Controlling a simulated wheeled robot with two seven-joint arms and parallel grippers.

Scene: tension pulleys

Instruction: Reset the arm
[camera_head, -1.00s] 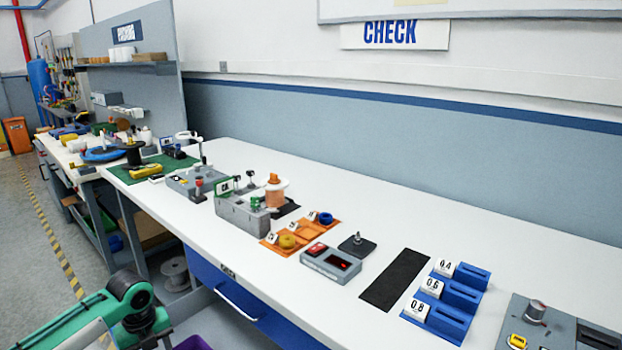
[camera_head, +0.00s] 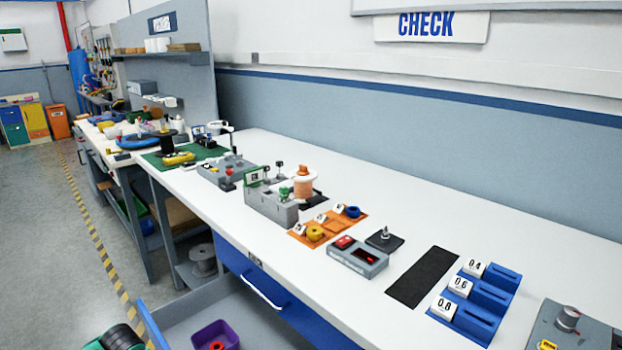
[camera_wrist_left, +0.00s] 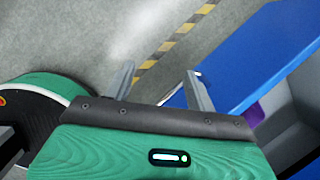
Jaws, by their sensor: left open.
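My left gripper (camera_wrist_left: 160,88) shows in the left wrist view with its two grey fingers apart and nothing between them. Behind the fingers are the grey floor and a yellow-black floor stripe. A blue drawer front (camera_wrist_left: 262,55) lies just to the right of the fingers. In the head view only a green and black part of my left arm (camera_head: 118,338) shows at the bottom left edge; its fingers are out of that frame. My right gripper is not in any view.
An open grey drawer (camera_head: 262,318) holds a purple bin (camera_head: 215,335) below the white bench (camera_head: 400,215). On the bench stand a grey pulley fixture (camera_head: 270,205), an orange tray (camera_head: 305,240), a scale (camera_head: 358,258) and blue weight holders (camera_head: 487,290).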

